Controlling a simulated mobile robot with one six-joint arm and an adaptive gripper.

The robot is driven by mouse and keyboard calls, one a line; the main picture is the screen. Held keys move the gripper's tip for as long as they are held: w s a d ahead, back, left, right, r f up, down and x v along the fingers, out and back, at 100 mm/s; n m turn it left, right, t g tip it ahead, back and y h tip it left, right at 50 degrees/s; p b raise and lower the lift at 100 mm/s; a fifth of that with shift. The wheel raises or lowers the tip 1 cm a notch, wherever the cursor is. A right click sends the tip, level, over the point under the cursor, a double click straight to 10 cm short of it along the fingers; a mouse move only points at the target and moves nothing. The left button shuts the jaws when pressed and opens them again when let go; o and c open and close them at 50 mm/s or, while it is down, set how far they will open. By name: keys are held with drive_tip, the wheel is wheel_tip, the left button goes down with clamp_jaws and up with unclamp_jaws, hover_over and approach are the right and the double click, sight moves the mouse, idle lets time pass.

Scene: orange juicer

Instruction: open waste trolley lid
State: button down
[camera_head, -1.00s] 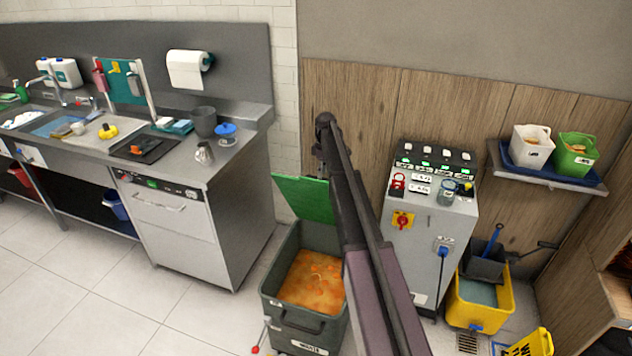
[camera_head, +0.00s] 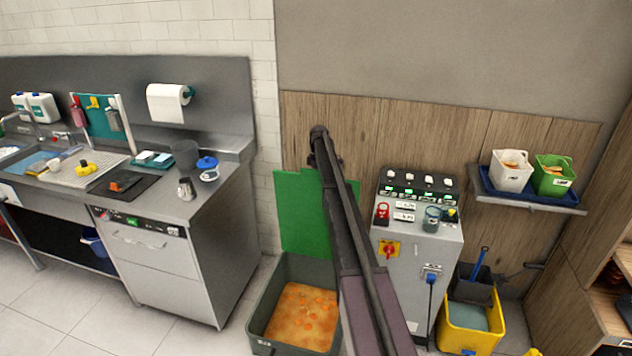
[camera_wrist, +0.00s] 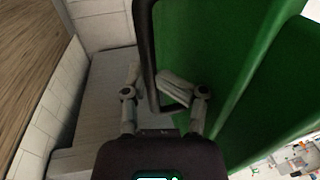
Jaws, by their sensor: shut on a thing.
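The waste trolley (camera_head: 268,312) is a dark grey bin in the head view, standing below my arm, with orange-brown waste (camera_head: 301,315) visible inside. Its green lid (camera_head: 303,218) stands raised, about upright, at the bin's back edge. My arm covers part of the lid. In the wrist view the green lid (camera_wrist: 208,50) fills the right side, with a dark bar handle (camera_wrist: 146,48) along its edge. My gripper (camera_wrist: 153,82) is shut on this handle, one finger on each side. In the head view my gripper is hidden by the arm.
A grey control cabinet (camera_head: 418,255) stands right of the arm, with a yellow mop bucket (camera_head: 465,330) beside it. A steel counter with a dishwasher (camera_head: 150,250) stands left of the trolley. Wood panelling (camera_head: 480,130) and a tiled wall lie behind.

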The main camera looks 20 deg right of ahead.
drive_tip(key=shift+d+f, duration=0.1)
drive_tip(key=shift+d, duration=0.1)
drive_tip(key=c, duration=0.7)
unclamp_jaws()
drive_tip(key=shift+f, duration=0.1)
drive_tip(key=shift+w+f, duration=0.2)
drive_tip(key=shift+w, duration=0.05)
drive_tip(key=shift+r, duration=0.1)
drive_tip(key=shift+s+a, duration=0.15)
drive_tip(key=shift+s, duration=0.05)
